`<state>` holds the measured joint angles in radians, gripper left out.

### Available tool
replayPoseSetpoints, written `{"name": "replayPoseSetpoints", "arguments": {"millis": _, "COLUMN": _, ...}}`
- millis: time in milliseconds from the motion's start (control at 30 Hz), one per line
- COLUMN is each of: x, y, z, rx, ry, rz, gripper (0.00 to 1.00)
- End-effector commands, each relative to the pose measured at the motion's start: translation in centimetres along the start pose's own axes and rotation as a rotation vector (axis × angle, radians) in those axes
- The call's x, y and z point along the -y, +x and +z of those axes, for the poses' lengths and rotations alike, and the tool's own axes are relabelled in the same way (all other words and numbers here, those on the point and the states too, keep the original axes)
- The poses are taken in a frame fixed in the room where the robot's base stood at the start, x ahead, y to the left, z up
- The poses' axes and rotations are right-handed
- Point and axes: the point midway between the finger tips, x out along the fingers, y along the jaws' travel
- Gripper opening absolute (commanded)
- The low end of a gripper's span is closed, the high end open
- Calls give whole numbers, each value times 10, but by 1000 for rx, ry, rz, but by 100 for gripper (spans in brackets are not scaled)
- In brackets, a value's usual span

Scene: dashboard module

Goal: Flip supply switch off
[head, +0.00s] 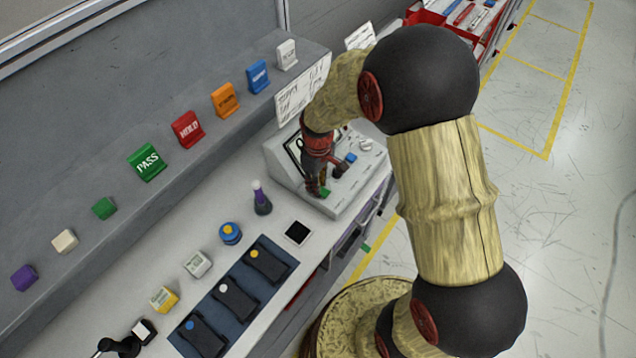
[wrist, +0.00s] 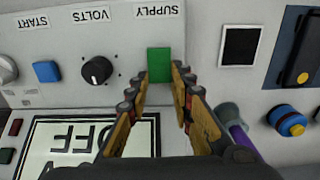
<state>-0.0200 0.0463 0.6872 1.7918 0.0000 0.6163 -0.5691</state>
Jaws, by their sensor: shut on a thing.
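The supply switch is a green rocker (wrist: 160,64) under the label SUPPLY on the grey dashboard module (head: 347,208). The wrist view shows the module upside down. My gripper (wrist: 161,75) has one fingertip on each side of the green switch and is shut on it. In the head view my gripper (head: 317,188) reaches down to the module's near end, with a bit of green at its tips. The module's display (wrist: 75,140) shows large letters that look like OFF, upside down and partly behind a finger.
Beside the switch are a black VOLTS knob (wrist: 97,70) and a blue START button (wrist: 47,71). Coloured tags line the shelf behind.

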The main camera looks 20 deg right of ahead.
Motion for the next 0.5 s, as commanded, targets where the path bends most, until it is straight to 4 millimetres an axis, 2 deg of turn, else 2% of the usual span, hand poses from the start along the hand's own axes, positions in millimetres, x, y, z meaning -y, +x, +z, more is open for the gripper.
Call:
{"name": "replayPoseSetpoints", "arguments": {"millis": 200, "x": 0, "y": 0, "z": 0, "rx": 0, "ry": 0, "rz": 0, "gripper": 0}}
{"name": "replayPoseSetpoints", "arguments": {"millis": 500, "x": 0, "y": 0, "z": 3, "rx": -78, "ry": 5, "rz": 0, "gripper": 0}}
